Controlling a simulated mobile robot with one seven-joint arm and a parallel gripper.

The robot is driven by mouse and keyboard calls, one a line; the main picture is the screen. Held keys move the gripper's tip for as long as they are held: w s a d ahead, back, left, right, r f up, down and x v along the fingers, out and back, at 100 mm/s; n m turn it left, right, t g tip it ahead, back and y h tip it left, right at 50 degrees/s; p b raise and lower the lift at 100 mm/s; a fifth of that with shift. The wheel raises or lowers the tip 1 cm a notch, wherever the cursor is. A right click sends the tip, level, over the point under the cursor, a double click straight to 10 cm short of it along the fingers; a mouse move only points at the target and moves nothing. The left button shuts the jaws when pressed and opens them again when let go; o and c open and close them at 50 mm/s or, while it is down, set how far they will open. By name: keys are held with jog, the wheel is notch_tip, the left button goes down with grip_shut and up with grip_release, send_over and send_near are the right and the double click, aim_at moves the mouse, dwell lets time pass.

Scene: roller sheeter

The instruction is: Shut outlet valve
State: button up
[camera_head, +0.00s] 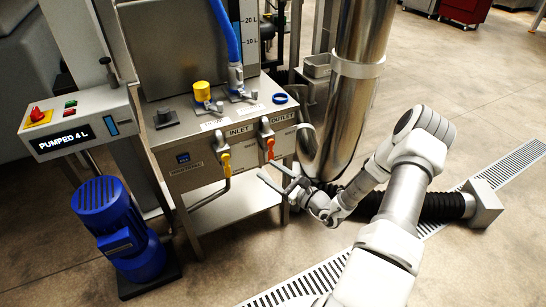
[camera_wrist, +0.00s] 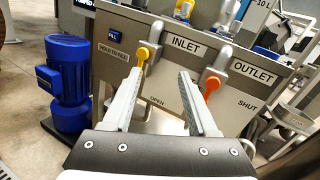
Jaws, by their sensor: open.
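The outlet valve has an orange handle (camera_head: 270,148) on the front of a steel cabinet, under the OUTLET label. In the wrist view the orange handle (camera_wrist: 210,86) hangs down, between the printed words OPEN at left and SHUT at right. My gripper (camera_head: 267,170) is open and empty, just below and in front of the handle in the head view. In the wrist view my gripper (camera_wrist: 158,76) has its fingers spread, the right fingertip left of the orange handle. The handle is not between the fingers, and no contact shows.
A yellow inlet valve handle (camera_head: 225,163) hangs left of the outlet handle. A blue pump motor (camera_head: 115,222) stands at left, below a panel (camera_head: 82,127) reading PUMPED 4 L. A tall steel pipe (camera_head: 345,90) stands close to the right. A floor grate (camera_head: 300,287) runs in front.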

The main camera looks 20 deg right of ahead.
aim_at(272, 157)
jog(key=s+d+f+m+t+h, duration=0.1)
jog(key=s+d+f+m+h, duration=0.1)
jog(key=d+f+m+h, duration=0.55)
jog(key=shift+n+y, duration=0.25)
jog(key=shift+n, duration=0.2)
jog(key=w+b, duration=0.1)
jog(key=w, duration=0.4)
jog(key=w+b, duration=0.1)
jog(key=w, duration=0.5)
jog(key=w+b, duration=0.2)
jog(key=w, duration=0.4)
jog(key=shift+a+f, duration=0.3)
grip_shut()
